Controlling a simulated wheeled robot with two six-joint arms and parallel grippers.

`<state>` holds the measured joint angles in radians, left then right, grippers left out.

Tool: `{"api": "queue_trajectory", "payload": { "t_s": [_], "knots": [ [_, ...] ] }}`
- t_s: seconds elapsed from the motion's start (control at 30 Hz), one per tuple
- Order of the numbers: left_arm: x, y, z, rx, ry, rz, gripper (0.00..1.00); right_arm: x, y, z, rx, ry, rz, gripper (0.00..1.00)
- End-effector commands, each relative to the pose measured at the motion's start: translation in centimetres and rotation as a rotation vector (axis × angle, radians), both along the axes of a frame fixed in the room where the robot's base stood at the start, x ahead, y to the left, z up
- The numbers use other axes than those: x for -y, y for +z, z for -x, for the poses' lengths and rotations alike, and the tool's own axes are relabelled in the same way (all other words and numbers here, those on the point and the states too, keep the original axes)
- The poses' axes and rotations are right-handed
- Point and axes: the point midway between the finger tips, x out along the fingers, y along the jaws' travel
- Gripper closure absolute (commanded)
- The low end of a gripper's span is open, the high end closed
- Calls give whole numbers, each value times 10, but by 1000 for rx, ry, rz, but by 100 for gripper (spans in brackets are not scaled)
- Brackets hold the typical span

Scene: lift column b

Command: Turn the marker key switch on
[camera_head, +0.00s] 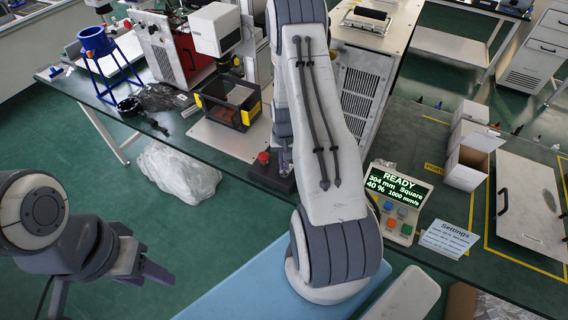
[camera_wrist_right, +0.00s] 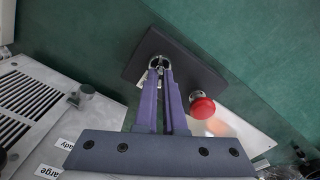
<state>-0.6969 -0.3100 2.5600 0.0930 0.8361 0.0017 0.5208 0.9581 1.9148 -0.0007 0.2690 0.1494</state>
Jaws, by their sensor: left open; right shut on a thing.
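The marker key switch (camera_wrist_right: 160,61) shows in the right wrist view as a small metal ring on a dark control plate (camera_wrist_right: 187,62). My right gripper (camera_wrist_right: 161,71) is shut on the key, with its two fingers close together. The fingertips hide part of it, and I cannot tell which way it is turned. In the head view the dark control box (camera_head: 264,177) stands by the table edge, and my right arm hides the key and right gripper. My left gripper (camera_head: 150,252) is open and empty at the lower left, away from the table.
A red push button (camera_wrist_right: 202,106) sits beside the key; it also shows in the head view (camera_head: 263,157). A control panel (camera_head: 396,203) reads READY. A Settings card (camera_head: 447,238) and white boxes (camera_head: 469,155) stand right.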

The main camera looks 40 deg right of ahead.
Motion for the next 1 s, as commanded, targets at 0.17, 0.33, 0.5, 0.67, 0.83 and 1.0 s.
{"api": "queue_trajectory", "payload": {
  "t_s": [0.17,0.33,0.5,0.67,0.83,1.0],
  "knots": [
    [0,0,0,0,0,0,50,0,1,0,1,-3,1,100],
    [0,0,0,0,0,0,50,0,1,0,1,-2,1,62],
    [0,0,0,0,0,0,50,0,0,0,1,-1,1,62],
    [0,-2,0,0,0,0,50,1,4,-1,3,0,1,62],
    [0,-8,0,0,0,0,50,1,27,-1,5,0,2,62],
    [0,-16,0,0,-1,0,50,1,60,-2,6,-1,4,62]
  ]
}}
